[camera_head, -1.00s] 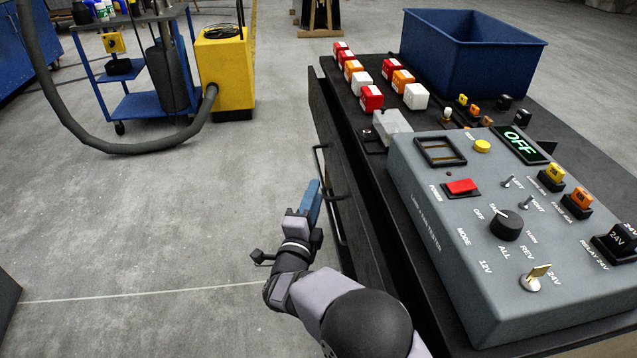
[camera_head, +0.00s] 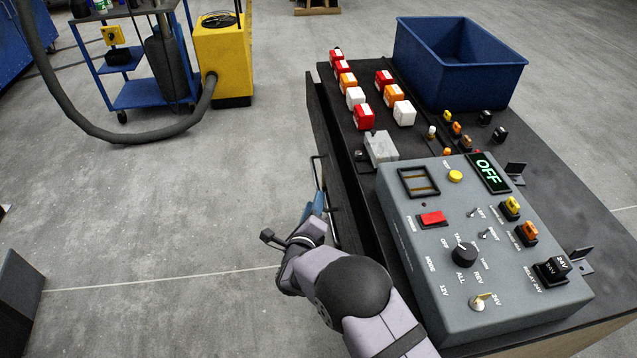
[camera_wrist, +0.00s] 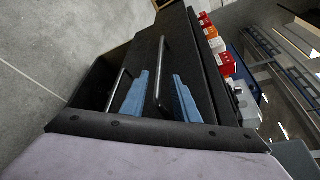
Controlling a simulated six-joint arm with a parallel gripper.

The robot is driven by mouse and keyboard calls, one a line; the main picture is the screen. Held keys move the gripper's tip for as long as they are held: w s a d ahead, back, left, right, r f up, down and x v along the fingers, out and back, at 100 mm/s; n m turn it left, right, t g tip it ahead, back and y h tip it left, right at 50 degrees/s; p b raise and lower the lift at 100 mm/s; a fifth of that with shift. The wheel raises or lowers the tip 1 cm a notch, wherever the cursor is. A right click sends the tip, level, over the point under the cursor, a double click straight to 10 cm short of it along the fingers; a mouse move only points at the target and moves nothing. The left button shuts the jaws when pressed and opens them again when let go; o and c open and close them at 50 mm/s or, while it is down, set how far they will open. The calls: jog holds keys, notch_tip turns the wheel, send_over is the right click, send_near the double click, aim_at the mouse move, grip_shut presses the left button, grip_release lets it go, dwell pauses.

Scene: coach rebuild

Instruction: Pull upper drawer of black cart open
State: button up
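The black cart (camera_head: 548,222) stands at the right in the head view, with its drawer side facing left. A dark gap runs between the cart's top and the upper drawer front (camera_head: 326,135), which seems to stand slightly out. My gripper (camera_head: 317,203) is at the drawer side, its blue fingers partly hidden by my wrist. In the wrist view my gripper (camera_wrist: 160,76) is open. Its fingers lie on either side of the black bar handle (camera_wrist: 163,55) nearer the cart top; contact cannot be told. A second handle (camera_wrist: 118,88) lies left of the fingers.
A grey tester box (camera_head: 405,250), a blue bin (camera_head: 465,85) and several red, orange and white blocks (camera_head: 364,116) are on the cart top. Bare floor (camera_head: 180,220) lies left of the cart. A yellow machine (camera_head: 222,65) with a hose stands farther back.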

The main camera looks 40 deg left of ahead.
aim_at(318, 189)
jog(key=shift+x, duration=3.65)
grip_shut()
